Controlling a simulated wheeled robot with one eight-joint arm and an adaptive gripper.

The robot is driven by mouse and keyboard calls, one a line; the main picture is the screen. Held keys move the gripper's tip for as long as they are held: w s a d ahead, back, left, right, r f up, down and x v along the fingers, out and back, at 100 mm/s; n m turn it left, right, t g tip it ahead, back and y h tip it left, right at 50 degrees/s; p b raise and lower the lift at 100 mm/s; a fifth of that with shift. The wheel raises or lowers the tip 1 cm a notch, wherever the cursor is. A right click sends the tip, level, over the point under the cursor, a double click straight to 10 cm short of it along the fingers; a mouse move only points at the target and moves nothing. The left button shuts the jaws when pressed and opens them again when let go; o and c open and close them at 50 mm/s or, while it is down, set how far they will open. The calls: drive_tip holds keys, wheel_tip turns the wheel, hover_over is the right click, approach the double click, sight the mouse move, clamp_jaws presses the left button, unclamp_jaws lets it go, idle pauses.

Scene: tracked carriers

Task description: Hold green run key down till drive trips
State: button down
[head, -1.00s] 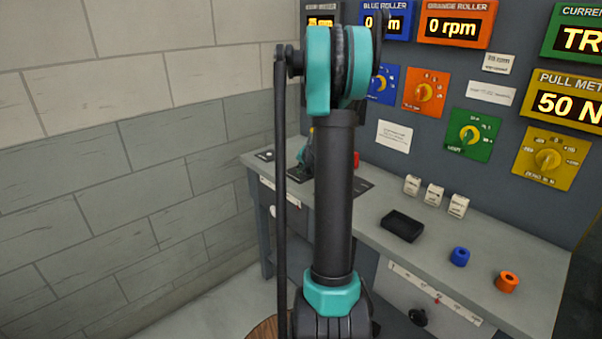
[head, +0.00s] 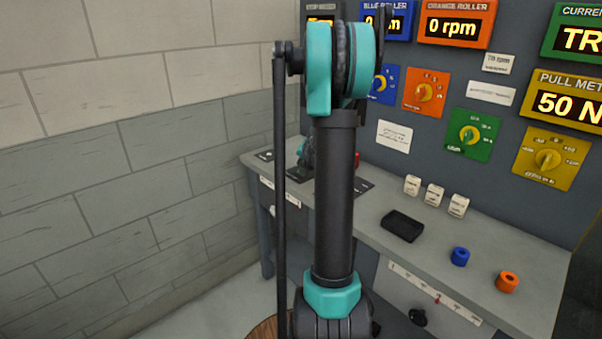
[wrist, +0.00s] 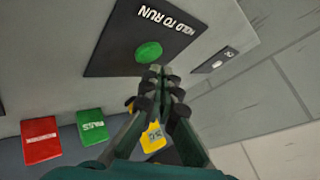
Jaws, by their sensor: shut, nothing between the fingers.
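The green run key (wrist: 148,52) is a round button on a black plate (wrist: 110,50) marked HOLD TO RUN in the wrist view. My gripper (wrist: 160,72) is shut and empty, its fingertips just beside the key. The key's whole face shows and I see a small gap in the picture, but cannot tell its depth. In the head view my arm partly hides the plate, and the gripper (head: 306,152) is small at the bench's far left end. The green-framed current display (head: 580,38) shows "TR", cut off by the picture edge.
Red (wrist: 40,140) and green (wrist: 91,125) blocks show in the wrist view, with a yellow labelled piece (wrist: 153,137) by the fingers. On the bench are a black tray (head: 402,226), blue ring (head: 460,257) and orange ring (head: 508,282). A brick wall (head: 130,160) stands left.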

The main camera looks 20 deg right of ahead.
drive_tip(key=shift+r, duration=2.5)
drive_tip(key=s+a+f+n+g, duration=0.1)
drive_tip(key=s+a+f+n, duration=0.15)
drive_tip(key=s+a, duration=0.75)
drive_tip(key=s+a+f+n+g, duration=0.1)
drive_tip(key=s+a+f+n, duration=0.1)
drive_tip(key=s, duration=0.7)
drive_tip(key=s+a+f+n+g, duration=0.1)
drive_tip(key=s+a+f+n, duration=0.2)
drive_tip(key=s, duration=0.6)
drive_tip(key=s+a+f+n+g, duration=0.2)
drive_tip(key=s+a+f, duration=0.2)
drive_tip(key=s, duration=0.5)
drive_tip(key=shift+s+a+f+y, duration=0.15)
drive_tip(key=shift+a+f+y, duration=0.2)
drive_tip(key=shift+a, duration=0.6)
drive_tip(key=shift+s, duration=0.1)
